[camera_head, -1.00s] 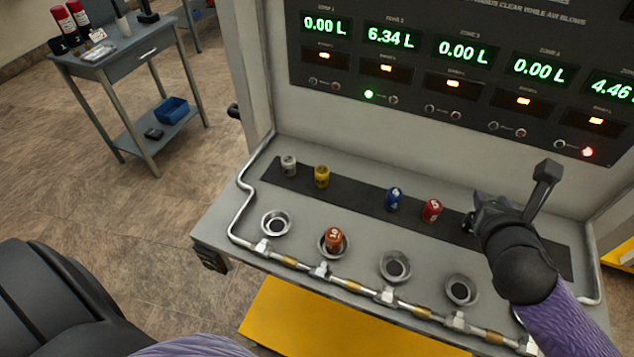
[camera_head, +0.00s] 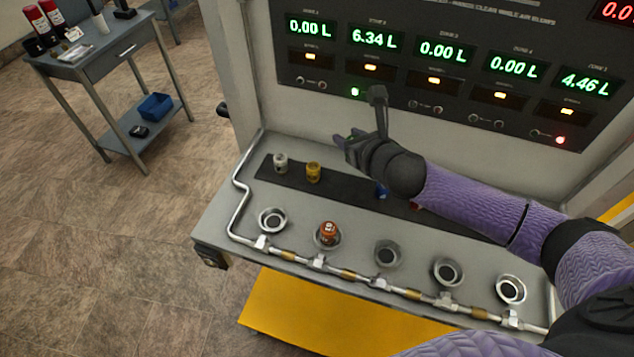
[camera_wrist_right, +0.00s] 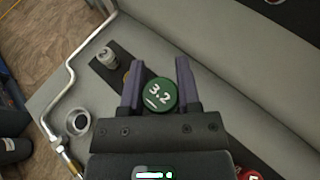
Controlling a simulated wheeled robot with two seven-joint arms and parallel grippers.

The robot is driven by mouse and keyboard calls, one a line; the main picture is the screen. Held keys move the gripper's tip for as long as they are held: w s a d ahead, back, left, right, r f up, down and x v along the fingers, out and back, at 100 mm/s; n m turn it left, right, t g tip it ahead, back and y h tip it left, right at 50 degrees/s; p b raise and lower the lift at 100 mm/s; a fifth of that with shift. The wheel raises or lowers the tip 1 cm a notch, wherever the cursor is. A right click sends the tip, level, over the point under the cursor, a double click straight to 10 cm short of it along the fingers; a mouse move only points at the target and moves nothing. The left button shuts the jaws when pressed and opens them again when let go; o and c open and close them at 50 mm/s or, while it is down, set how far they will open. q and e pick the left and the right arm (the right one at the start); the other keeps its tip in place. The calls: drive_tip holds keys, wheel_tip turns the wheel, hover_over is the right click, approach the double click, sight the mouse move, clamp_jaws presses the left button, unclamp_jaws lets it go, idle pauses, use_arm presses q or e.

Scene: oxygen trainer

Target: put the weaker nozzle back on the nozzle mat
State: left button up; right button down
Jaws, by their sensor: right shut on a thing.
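My right gripper (camera_head: 345,143) is shut on a green nozzle (camera_wrist_right: 160,95) marked 3.2. It holds the nozzle above the bench, near the back panel. The dark nozzle mat (camera_head: 345,188) lies below, partly covered by my right arm. On the mat stand a silver nozzle (camera_head: 280,162), a yellow nozzle (camera_head: 313,172), a blue nozzle (camera_head: 381,191) and a mostly hidden red nozzle (camera_head: 415,206). An orange nozzle (camera_head: 328,232) sits in the second socket from the left. My left gripper is not in view.
The other sockets, such as the leftmost (camera_head: 272,220) and rightmost (camera_head: 510,289), are empty. A metal pipe (camera_head: 240,190) edges the bench. The panel reads 6.34 L (camera_head: 375,38) with a green lamp and 4.46 L (camera_head: 585,82) with a red lamp. A side table (camera_head: 95,60) stands left.

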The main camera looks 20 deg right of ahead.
sight(343, 183)
wheel_tip(343, 183, down, 10)
drive_tip(key=b, duration=0.4)
drive_tip(key=shift+a+f+b, duration=0.1)
drive_tip(key=shift+f+b, duration=0.1)
drive_tip(key=shift+b, duration=0.15)
drive_tip(key=shift+r, duration=0.2)
drive_tip(key=shift+f, duration=0.1)
drive_tip(key=shift+c, duration=1.6)
unclamp_jaws()
